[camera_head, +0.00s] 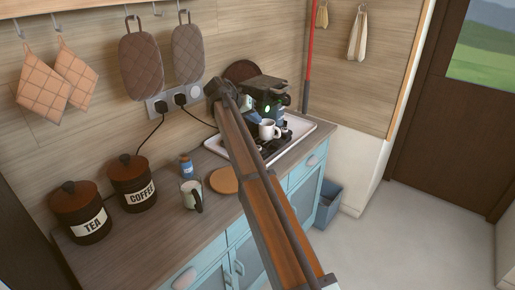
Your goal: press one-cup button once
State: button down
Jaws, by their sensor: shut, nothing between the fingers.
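My arm crosses the picture from the lower right and hides part of the machine's left side. I cannot read any button labels.
Tea (80,212) and coffee (132,182) canisters, a mug (191,195), a small blue jar (186,166) and a round wooden board (224,181) stand left of my arm. Pot holders hang above.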

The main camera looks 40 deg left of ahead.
jog(key=shift+f, duration=0.1)
jog(key=shift+f, duration=4.35)
jog(key=shift+f, duration=0.8)
jog(key=shift+r, duration=0.8)
jog(key=shift+r, duration=0.15)
jog(key=shift+r, duration=2.4)
